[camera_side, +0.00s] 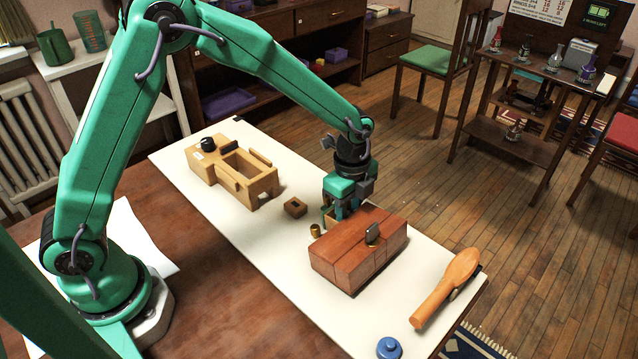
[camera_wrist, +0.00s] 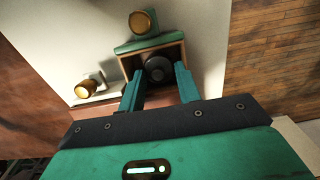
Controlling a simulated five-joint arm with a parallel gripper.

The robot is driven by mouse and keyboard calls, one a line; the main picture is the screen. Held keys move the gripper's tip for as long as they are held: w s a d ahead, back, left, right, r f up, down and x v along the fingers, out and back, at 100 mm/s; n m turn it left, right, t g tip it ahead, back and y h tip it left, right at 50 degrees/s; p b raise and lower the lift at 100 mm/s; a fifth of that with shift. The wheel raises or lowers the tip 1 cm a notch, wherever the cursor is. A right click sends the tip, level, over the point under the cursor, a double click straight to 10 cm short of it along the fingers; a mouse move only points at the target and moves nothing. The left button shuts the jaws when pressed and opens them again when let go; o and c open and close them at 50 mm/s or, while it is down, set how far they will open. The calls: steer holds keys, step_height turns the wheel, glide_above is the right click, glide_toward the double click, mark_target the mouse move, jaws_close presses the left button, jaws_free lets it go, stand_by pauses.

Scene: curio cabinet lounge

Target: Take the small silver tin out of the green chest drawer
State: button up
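The reddish wooden chest (camera_side: 358,250) stands on the white table runner. In the wrist view its green-fronted drawer (camera_wrist: 150,43) is pulled out, with a brass knob (camera_wrist: 143,22) on the front. A small round dark grey thing (camera_wrist: 157,68), which looks like the tin, sits inside the drawer. My gripper (camera_wrist: 157,80) is open and points into the drawer, one finger towards each side wall. The tin lies between and just beyond the fingertips; I cannot tell if they touch it. In the side view my gripper (camera_side: 342,212) is low behind the chest and hides most of the drawer.
A second brass knob (camera_side: 315,230) is beside the open drawer. A wooden brush (camera_side: 447,288) and blue lidded pot (camera_side: 389,348) lie to the right.

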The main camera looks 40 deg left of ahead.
steer(key=shift+o, duration=0.2)
steer(key=shift+s+f, duration=0.35)
steer(key=shift+f, duration=0.5)
steer(key=c, duration=0.6)
steer(key=shift+o, duration=0.2)
steer(key=shift+r, duration=0.55)
jaws_close()
steer(key=shift+w+r, duration=0.15)
steer(key=shift+r, duration=3)
